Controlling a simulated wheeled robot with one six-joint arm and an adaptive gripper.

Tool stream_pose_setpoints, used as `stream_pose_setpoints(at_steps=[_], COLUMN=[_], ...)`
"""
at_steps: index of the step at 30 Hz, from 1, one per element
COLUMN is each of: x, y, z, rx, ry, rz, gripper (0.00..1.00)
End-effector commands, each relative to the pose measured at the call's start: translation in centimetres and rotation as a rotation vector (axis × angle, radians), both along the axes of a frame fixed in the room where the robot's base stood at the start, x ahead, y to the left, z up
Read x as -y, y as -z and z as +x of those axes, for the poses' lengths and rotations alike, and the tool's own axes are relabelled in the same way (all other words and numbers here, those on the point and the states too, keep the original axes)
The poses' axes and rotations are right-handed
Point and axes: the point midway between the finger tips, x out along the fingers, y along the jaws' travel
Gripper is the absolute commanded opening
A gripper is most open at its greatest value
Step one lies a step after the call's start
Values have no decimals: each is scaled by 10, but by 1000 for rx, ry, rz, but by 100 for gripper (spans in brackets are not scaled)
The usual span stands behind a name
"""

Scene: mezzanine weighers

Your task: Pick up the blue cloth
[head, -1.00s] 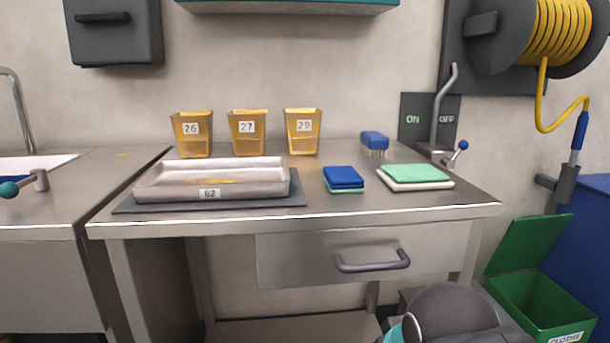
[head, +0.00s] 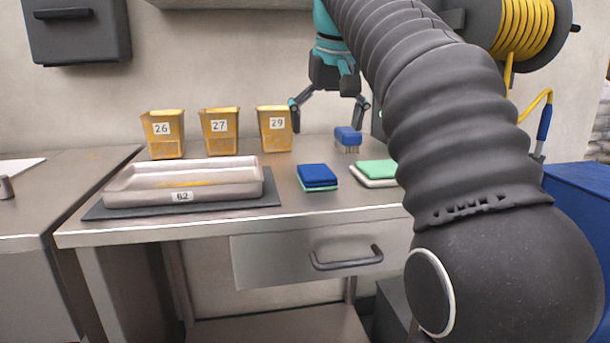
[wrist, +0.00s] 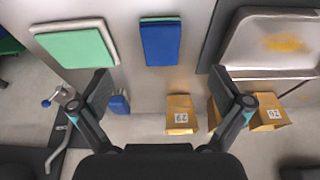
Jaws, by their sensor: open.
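The blue cloth (head: 317,176) lies folded on the steel table, on top of a green cloth whose edge shows beneath it. In the wrist view the blue cloth (wrist: 160,43) is at the top middle, ahead of and between the fingers. My gripper (head: 329,112) is open and empty, raised above the back of the table. In the wrist view my gripper (wrist: 172,90) has its fingers spread wide, with nothing between them.
A tray marked 62 (head: 182,194) sits left of the cloth. Yellow bins (head: 219,124) stand along the back. A blue brush (head: 347,138) is behind the cloth. A green cloth on a white one (head: 377,168) lies to the right, partly hidden by my arm.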

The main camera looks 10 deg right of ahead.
Motion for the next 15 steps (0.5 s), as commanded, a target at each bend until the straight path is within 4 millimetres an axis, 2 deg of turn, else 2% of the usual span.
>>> stream_pose_setpoints(at_steps=[1,6,15], x=[0,1,1], y=[-7,-20,-25], z=[11,26,34], rx=[-6,-25,-37], ry=[0,1,0], rz=[0,0,0], gripper=[100,100,100])
